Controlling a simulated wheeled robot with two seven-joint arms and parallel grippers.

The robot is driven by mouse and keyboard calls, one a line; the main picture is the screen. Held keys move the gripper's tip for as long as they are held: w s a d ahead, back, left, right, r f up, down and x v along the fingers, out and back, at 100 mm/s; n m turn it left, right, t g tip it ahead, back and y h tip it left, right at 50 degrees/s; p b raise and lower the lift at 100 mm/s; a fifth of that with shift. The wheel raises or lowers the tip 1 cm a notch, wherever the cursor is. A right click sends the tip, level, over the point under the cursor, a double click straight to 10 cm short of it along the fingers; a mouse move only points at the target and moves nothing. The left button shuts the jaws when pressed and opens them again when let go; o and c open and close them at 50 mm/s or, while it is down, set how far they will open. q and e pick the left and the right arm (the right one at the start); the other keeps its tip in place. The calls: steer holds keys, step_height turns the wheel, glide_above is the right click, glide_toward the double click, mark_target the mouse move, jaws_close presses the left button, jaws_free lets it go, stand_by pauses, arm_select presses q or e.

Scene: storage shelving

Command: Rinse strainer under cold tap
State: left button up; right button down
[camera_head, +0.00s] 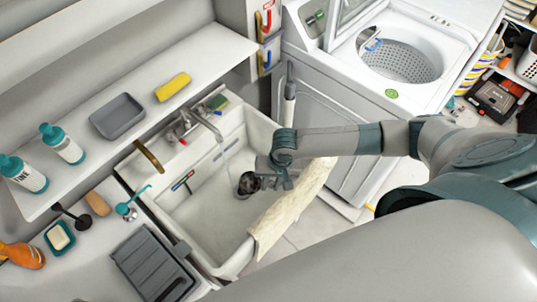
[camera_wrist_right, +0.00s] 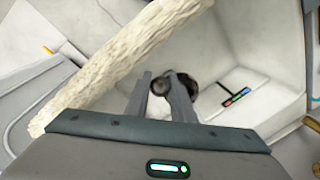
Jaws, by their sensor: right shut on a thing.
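The sink (camera_head: 205,215) is a deep white basin; its inside wall also shows in the right wrist view (camera_wrist_right: 245,60). The tap (camera_head: 208,125) stands at its back edge, and a thin stream of water (camera_head: 227,165) falls from its spout. My right gripper (camera_head: 264,180) reaches into the basin from the right. It is shut on a small dark round strainer (camera_head: 247,183), just right of the stream's lower end. I cannot tell whether water touches it. In the right wrist view, the strainer (camera_wrist_right: 161,86) shows between the fingertips. My left gripper is not in view.
A cream cloth (camera_head: 290,205) hangs over the sink's front edge, close under my right forearm. The washing machine (camera_head: 440,75) is at right. A shelf (camera_head: 205,60) runs behind.

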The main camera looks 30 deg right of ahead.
steer(key=shift+w+a, duration=0.1)
steer(key=shift+w, duration=0.05)
steer(key=w+b, duration=0.1)
steer(key=w+f+b, duration=0.1)
steer(key=b, duration=0.1)
steer(key=shift+w+a, duration=0.2)
steer(key=shift+w, duration=0.15)
steer(key=w+b, duration=0.2)
steer(key=w+f+b, duration=0.1)
steer(key=w+b, duration=0.1)
steer(key=b, duration=0.1)
steer(key=w+a+b, duration=0.1)
steer(key=w+b, duration=0.1)
steer(key=w, duration=0.1)
steer(key=shift+f+b, duration=0.15)
steer(key=shift+b, duration=0.2)
steer(key=shift+w, duration=0.35)
steer(key=shift+w+a+f, duration=0.1)
steer(key=shift+w+a, duration=0.05)
steer(key=shift+w, duration=0.65)
steer(key=shift+w+a+f, duration=0.1)
steer(key=shift+w+a, duration=0.05)
steer(key=shift+w, duration=0.65)
steer(key=shift+d+p, duration=0.2)
steer(key=shift+p, duration=0.15)
steer(key=shift+d+p, duration=0.3)
steer(key=shift+d, duration=0.1)
